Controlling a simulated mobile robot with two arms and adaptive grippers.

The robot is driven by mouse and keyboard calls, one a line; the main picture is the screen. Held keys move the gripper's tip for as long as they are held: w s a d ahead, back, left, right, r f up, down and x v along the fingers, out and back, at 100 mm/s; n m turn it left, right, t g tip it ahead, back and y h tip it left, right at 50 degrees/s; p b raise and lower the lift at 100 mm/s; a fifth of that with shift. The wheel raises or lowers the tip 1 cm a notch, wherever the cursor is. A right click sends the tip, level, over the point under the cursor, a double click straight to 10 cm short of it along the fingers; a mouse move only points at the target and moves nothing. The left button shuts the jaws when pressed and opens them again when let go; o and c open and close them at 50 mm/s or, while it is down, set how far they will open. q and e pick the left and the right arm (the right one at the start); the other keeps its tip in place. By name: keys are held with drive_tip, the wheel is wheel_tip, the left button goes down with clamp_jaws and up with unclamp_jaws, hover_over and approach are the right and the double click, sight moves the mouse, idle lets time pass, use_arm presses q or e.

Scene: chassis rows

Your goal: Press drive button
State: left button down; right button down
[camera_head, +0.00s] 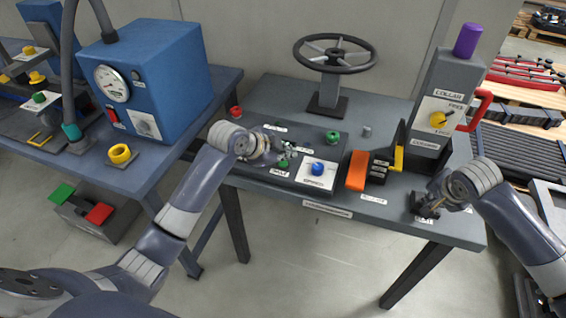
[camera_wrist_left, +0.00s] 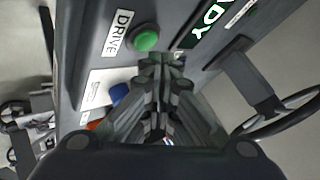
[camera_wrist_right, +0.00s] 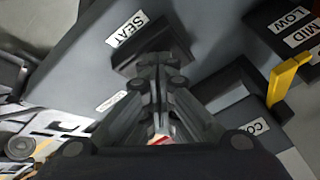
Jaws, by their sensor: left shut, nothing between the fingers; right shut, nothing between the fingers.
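The drive button is a green round button (camera_wrist_left: 146,40) beside a white DRIVE label (camera_wrist_left: 117,33) in the left wrist view. In the head view the green button (camera_head: 284,164) sits on the dark panel near its front edge, partly crowded by my left gripper. My left gripper (camera_head: 283,154) is shut and empty, right over the panel; its fingertips (camera_wrist_left: 160,62) show just beside the button. I cannot tell whether they touch it. My right gripper (camera_head: 428,212) is shut and empty at the table's front right; its tips (camera_wrist_right: 158,62) show by a dark block with a SEAT label (camera_wrist_right: 128,29).
A blue button (camera_head: 318,168) on a white plate and an orange part (camera_head: 357,170) lie right of the green button. A steering wheel (camera_head: 335,50) stands behind. A grey column (camera_head: 440,105) with a yellow knob and red handle rises at right. A blue gauge box (camera_head: 160,80) stands left.

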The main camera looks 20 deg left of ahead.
sight(285, 165)
drive_tip(key=shift+f, duration=0.1)
idle(0.7)
use_arm(q)
drive_tip(key=shift+f, duration=0.45)
drive_tip(key=shift+f, duration=0.45)
idle(0.7)
drive_tip(key=shift+r, duration=0.95)
drive_tip(key=shift+r, duration=2.45)
